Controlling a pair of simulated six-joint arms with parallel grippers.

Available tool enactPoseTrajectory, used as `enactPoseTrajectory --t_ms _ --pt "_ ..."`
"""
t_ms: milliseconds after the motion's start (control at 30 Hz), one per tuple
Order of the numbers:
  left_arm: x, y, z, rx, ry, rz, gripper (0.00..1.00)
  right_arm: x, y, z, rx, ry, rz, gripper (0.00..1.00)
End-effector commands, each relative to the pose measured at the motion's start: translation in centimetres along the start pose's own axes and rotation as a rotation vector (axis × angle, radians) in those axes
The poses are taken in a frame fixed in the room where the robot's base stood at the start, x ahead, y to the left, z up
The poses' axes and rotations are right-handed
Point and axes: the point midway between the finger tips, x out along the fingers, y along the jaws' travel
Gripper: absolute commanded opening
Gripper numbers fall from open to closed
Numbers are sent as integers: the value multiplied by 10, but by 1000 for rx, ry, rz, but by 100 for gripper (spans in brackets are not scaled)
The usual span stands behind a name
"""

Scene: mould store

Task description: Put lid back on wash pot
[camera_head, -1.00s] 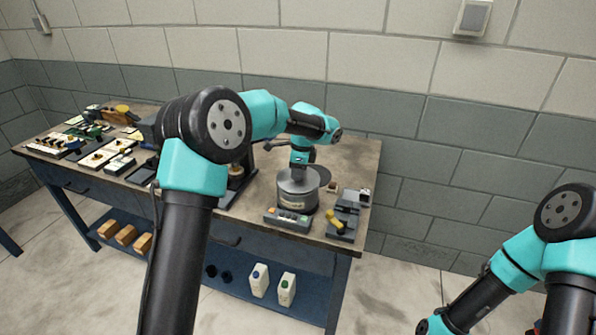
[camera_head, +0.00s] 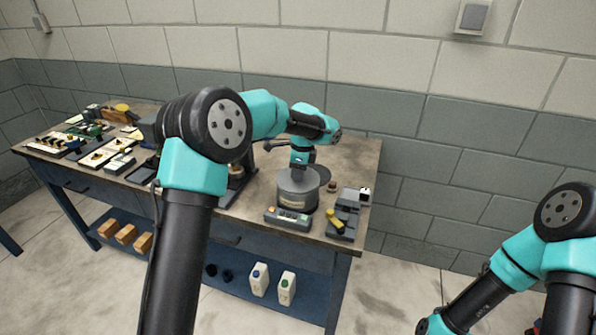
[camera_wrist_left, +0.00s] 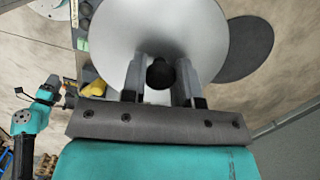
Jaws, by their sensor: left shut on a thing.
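The silver wash pot (camera_head: 294,200) stands near the right end of the bench. My left gripper (camera_head: 299,168) is directly above it in the head view. In the left wrist view the gripper (camera_wrist_left: 161,80) is shut on the black knob of the round silver lid (camera_wrist_left: 150,28). The lid is at the pot's top; whether it rests fully on the rim or sits slightly above it cannot be told. The lid hides the pot's opening. My right arm is at the lower right of the head view, away from the bench; its gripper is not seen there.
A dark round disc (camera_wrist_left: 246,50) lies beside the pot. A control box with buttons (camera_head: 288,219) is in front of the pot, and a grey device with a yellow part (camera_head: 340,224) is to its right. Moulds and tools crowd the bench's left side.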

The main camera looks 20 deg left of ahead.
Motion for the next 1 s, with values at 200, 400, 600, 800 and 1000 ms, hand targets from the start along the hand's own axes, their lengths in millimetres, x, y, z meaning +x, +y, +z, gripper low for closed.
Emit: enactPoseTrajectory --t_ms 200,400,600,800,1000 --pt "0 0 0 0 0 0 2 0 0 0 0 0 0 54" --pt "0 0 0 0 0 0 45 0 0 0 0 0 0 54" --pt "0 0 0 0 0 0 58 0 0 0 0 0 0 54" --pt "0 0 0 0 0 0 68 0 0 0 0 0 0 54" --pt "0 0 0 0 0 0 84 0 0 0 0 0 0 54"
